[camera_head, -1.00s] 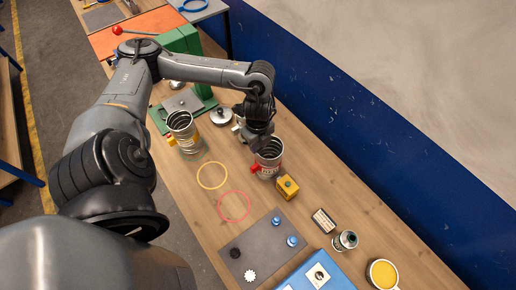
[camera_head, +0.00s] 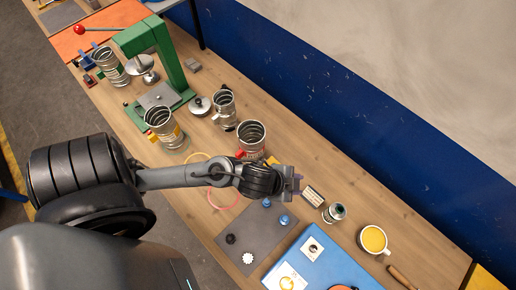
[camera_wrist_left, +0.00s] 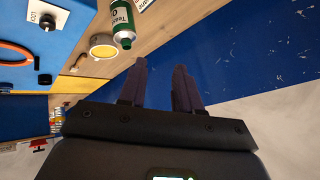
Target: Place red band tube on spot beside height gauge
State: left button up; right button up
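The red band tube (camera_head: 251,141), a metal spiral tube with a red tab low on its side, stands upright on the wooden bench in the head view. My left gripper (camera_head: 295,182) is to its right and nearer the camera, apart from it. In the left wrist view my left gripper (camera_wrist_left: 159,85) has its two dark fingers apart with nothing between them. A red ring (camera_head: 228,203) on the bench is partly covered by my left arm. I cannot tell which thing is the height gauge. My right gripper is not in view.
A yellow band tube (camera_head: 161,127) stands left of the red one. Other tubes (camera_head: 223,106) and a green frame (camera_head: 170,50) stand farther back. A grey mat (camera_head: 255,238), blue box (camera_head: 317,262), can (camera_head: 334,213) and yellow-filled mug (camera_head: 374,240) lie toward the front.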

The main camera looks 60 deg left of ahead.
pick_arm(q)
jog(key=s+a+f+n+g, duration=0.1)
jog(key=s+a+n+g, duration=0.1)
jog(key=s, duration=0.3)
jog(key=s+a+f+n+g+y, duration=0.1)
jog(key=s+a+n+g, duration=0.1)
jog(key=s+n, duration=0.2)
jog(key=shift+s+a+f, duration=0.4)
jog(key=shift+s, duration=0.05)
